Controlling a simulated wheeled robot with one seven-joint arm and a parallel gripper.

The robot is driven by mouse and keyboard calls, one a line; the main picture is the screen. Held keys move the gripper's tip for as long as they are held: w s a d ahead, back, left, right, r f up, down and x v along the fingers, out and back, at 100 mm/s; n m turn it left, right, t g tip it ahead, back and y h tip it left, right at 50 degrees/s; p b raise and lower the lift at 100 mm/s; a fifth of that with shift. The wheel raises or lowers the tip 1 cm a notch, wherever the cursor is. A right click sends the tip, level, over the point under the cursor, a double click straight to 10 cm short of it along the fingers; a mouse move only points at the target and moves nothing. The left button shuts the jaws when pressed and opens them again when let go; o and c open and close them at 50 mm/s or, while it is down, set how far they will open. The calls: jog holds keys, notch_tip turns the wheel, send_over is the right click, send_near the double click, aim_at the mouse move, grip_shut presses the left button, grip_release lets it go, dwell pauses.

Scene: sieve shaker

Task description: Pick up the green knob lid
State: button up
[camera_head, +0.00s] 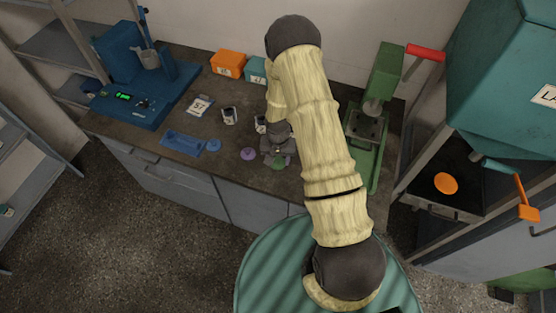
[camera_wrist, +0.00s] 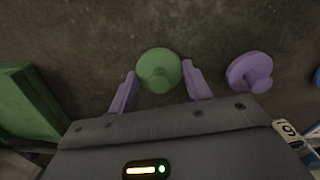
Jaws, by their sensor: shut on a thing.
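The green knob lid (camera_wrist: 158,68) is between the two purple fingers of my gripper (camera_wrist: 160,78) in the wrist view, with its knob toward the camera. My gripper is shut on it. In the head view my gripper (camera_head: 278,153) is low over the front part of the dark bench, and part of the green lid (camera_head: 279,163) shows under it. I cannot tell whether the lid touches the bench. A purple knob lid (camera_wrist: 249,72) lies apart, to the right in the wrist view; it also shows left of my gripper in the head view (camera_head: 248,154).
A blue lid (camera_head: 213,145) and blue tray (camera_head: 183,143) lie farther left. Two small labelled cups (camera_head: 229,116) (camera_head: 260,124) stand behind. A green press (camera_head: 365,150) stands right of my arm, a blue machine (camera_head: 130,105) at the bench's left. Orange (camera_head: 228,64) and teal (camera_head: 255,69) boxes stand at the back.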

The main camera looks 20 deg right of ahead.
aim_at(278, 158)
notch_tip(278, 158, up, 10)
jog(key=shift+f+b, duration=0.1)
jog(key=shift+b, duration=0.95)
notch_tip(278, 158, down, 8)
jog(key=n, duration=0.4)
